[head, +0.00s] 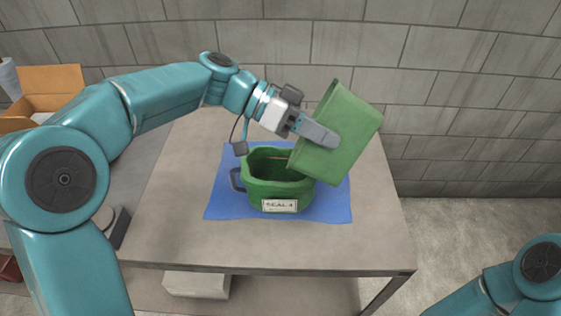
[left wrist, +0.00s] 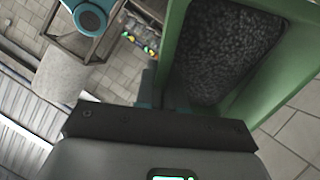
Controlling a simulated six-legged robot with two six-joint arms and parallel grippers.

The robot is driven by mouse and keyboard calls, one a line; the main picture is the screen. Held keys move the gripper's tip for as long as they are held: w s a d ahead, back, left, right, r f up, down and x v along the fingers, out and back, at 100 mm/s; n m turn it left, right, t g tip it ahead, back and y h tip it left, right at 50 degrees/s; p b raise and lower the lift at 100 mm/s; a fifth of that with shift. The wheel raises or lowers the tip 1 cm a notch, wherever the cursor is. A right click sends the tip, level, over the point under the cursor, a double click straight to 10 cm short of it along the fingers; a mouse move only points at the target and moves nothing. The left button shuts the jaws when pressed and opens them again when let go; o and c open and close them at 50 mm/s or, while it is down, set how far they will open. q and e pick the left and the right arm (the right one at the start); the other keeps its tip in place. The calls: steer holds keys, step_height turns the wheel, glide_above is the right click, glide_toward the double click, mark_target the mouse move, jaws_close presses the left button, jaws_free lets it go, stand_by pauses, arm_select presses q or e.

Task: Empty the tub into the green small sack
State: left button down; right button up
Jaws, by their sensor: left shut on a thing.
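The green tub (head: 346,132) is held tilted above the right side of the green small sack (head: 262,188). My left gripper (head: 322,134) is shut on the tub's wall. The tub's lower left end is at the sack's mouth; I cannot tell whether they touch. In the left wrist view the tub (left wrist: 292,98) shows dark, grainy contents (left wrist: 225,52) inside. The sack stands upright and open, with a white label on its front and a handle-like loop at its left. Part of its mouth is hidden behind the tub. My right gripper is out of view.
The sack stands on a blue mat (head: 228,204) on a grey table (head: 170,222). Bare tabletop lies around the mat. A cardboard box (head: 48,82) is at the far left. A block wall (head: 440,105) rises behind the table.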

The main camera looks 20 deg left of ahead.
arm_select(q)
steer(key=shift+a+r, duration=0.2)
steer(key=shift+a+h, duration=0.15)
steer(key=shift+h, duration=0.25)
stand_by(1.1)
steer(key=shift+w+a+r+h+b, duration=0.15)
steer(key=shift+a+h+b, duration=0.1)
steer(key=shift+a+b, duration=0.25)
steer(key=shift+s+a+r+h+b, duration=0.15)
steer(key=shift+a+h+b, duration=0.15)
steer(key=shift+a+b, duration=0.25)
steer(key=shift+w+a+r+h+b, duration=0.15)
steer(key=shift+a+h+b, duration=0.15)
steer(key=shift+a, duration=0.45)
steer(key=shift+a+r+h+b, duration=0.2)
steer(key=shift+a+h+b, duration=0.7)
steer(key=shift+b, duration=0.4)
steer(key=shift+a+r+h+b, duration=0.15)
steer(key=shift+a+h+b, duration=0.6)
steer(key=shift+a+b, duration=0.4)
steer(key=shift+w+a+f+n+h+b, duration=0.1)
steer(key=shift+a+n+h+b, duration=0.05)
steer(key=shift+a+h+b, duration=0.85)
steer(key=shift+a+f+n+h+b, duration=0.15)
steer(key=shift+a+h+b, duration=0.45)
steer(key=shift+b, duration=0.7)
